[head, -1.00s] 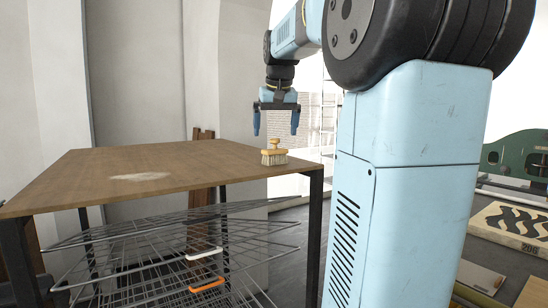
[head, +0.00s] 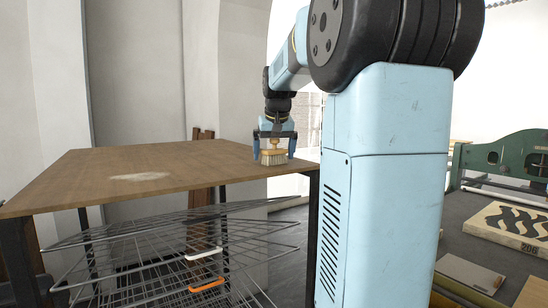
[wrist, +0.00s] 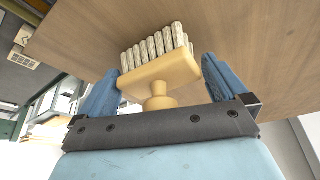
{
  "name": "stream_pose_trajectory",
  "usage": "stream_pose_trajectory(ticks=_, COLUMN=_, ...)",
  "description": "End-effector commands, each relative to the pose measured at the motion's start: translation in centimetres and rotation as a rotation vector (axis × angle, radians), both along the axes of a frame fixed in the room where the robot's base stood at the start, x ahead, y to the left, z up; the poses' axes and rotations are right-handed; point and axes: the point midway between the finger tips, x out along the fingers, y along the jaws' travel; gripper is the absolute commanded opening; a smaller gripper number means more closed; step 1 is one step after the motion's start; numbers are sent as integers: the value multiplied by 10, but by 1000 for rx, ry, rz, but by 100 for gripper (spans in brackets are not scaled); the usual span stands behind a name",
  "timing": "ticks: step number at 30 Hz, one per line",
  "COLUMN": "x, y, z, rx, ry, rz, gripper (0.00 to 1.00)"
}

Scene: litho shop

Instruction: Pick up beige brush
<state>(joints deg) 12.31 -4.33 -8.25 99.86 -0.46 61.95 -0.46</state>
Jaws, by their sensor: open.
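The beige brush (head: 272,157) stands bristles-down on the wooden tabletop (head: 150,160), near its right corner, with its knob handle up. My gripper (head: 274,157) is lowered over it from above, one blue finger on each side. In the wrist view, the brush (wrist: 160,75) lies between the two open fingers of my gripper (wrist: 163,85), its knob pointing toward the palm. Gaps show between the fingers and the brush body, so it is not gripped.
A wire drying rack (head: 150,262) with white and orange handles sits below the tabletop. A pale patch (head: 140,176) marks the otherwise clear tabletop. At the right are a green machine (head: 510,158) and a patterned block (head: 508,224).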

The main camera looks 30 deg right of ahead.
Motion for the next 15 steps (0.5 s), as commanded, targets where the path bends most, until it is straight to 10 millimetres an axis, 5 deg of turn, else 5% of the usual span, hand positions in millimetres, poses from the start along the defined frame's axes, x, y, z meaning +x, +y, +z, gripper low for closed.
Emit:
stream_pose_trajectory(ticks=3, x=0, y=0, z=0, rx=0, ry=0, rz=0, gripper=98)
stream_pose_trajectory(ticks=15, x=0, y=0, z=1, rx=0, ry=0, rz=-1, gripper=60)
